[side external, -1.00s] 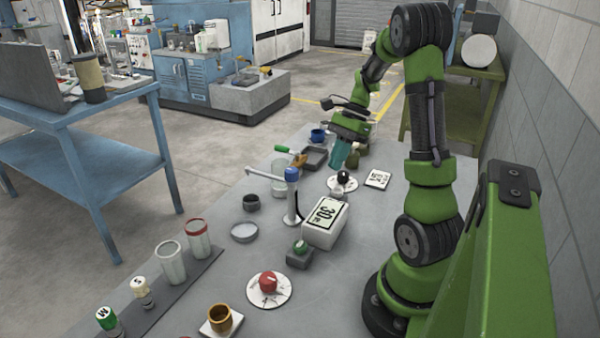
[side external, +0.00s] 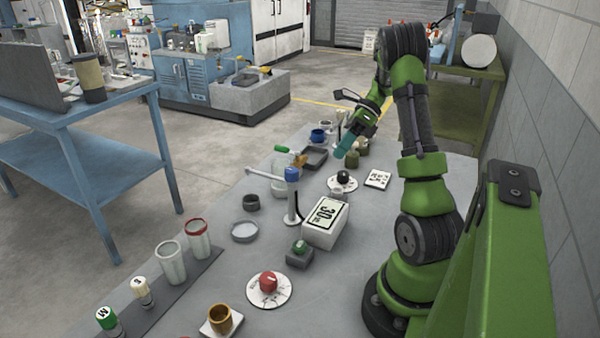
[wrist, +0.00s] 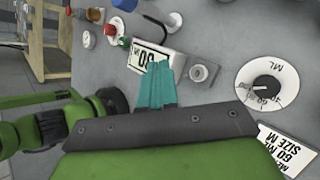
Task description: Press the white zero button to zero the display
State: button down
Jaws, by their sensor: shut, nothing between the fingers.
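A white display box (side external: 326,222) stands on the grey bench and reads 30; in the wrist view its face (wrist: 148,57) is partly covered by my fingers. A small block with a pale round button (wrist: 199,73) sits next to the box, to the right of my fingertips in the wrist view. I take it for the white zero button; in the side view it is small and hard to make out behind the box. My gripper (side external: 345,148) has teal fingers, shut and empty, pointing down at a slant above the bench beyond the box. It fills the middle of the wrist view (wrist: 160,68).
A dial with a black knob (side external: 343,180) and a printed white card (side external: 378,179) lie near the box. A green button on a grey block (side external: 300,248), a red-knob dial (side external: 268,284) and a blue-topped post (side external: 292,190) stand around it.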

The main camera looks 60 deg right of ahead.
aim_at(339, 188)
notch_tip(339, 188, down, 8)
jog(key=shift+f, duration=0.1)
dwell(0.4)
dwell(2.0)
jog(key=shift+f, duration=0.35)
jog(key=shift+f, duration=0.5)
dwell(0.5)
jog(key=shift+r, duration=0.95)
jog(key=shift+r, duration=0.1)
jog(key=shift+r, duration=2.4)
